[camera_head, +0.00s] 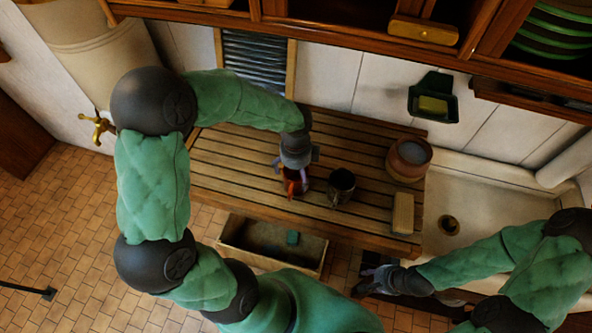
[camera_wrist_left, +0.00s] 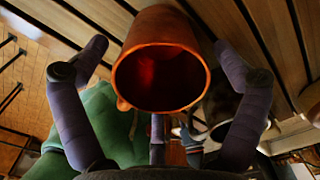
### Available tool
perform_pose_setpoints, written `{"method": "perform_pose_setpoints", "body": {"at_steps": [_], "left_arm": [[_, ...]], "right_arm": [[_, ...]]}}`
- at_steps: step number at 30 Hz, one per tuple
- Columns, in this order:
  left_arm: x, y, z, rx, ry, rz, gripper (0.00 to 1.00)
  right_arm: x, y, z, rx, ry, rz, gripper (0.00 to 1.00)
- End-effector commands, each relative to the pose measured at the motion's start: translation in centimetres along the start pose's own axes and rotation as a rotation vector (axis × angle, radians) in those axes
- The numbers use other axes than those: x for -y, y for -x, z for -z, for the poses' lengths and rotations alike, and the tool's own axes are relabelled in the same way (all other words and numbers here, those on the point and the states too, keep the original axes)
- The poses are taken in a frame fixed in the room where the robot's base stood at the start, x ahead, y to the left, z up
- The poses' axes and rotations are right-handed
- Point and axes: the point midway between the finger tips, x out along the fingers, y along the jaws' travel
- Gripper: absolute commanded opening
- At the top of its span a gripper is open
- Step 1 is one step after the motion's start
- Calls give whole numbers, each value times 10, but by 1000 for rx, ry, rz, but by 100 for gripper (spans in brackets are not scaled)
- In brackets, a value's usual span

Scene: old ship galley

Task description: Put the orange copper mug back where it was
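The orange copper mug (camera_head: 292,186) is on the slatted wooden counter (camera_head: 235,165), partly hidden by my left gripper (camera_head: 295,174). In the left wrist view the mug (camera_wrist_left: 162,72) shows its open mouth to the camera, and its inside is empty. The fingers of my left gripper (camera_wrist_left: 160,47) are spread on either side of it, with narrow gaps visible at both sides. A dark metal mug (camera_head: 341,186) stands just right of the orange one. My right gripper (camera_head: 368,282) is low, in front of the counter's right part; its fingers are too dark to read.
A clay pot (camera_head: 408,158) and a pale block (camera_head: 403,213) stand on the counter's right side. A sink (camera_head: 470,190) lies further right. A wooden box (camera_head: 255,256) sits below the front edge. Shelves (camera_head: 350,32) overhang the back. The counter's left part is clear.

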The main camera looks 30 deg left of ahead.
Motion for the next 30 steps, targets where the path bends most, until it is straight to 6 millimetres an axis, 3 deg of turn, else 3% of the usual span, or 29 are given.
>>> {"method": "perform_pose_setpoints", "body": {"at_steps": [12,24,30], "left_arm": [[0,2,0,1,0,2,99],[5,74,2,1,0,4,99],[5,100,1,1,1,3,99]], "right_arm": [[-1,-4,0,0,0,0,40],[0,1,0,0,0,0,40],[1,2,0,0,0,0,40]]}}
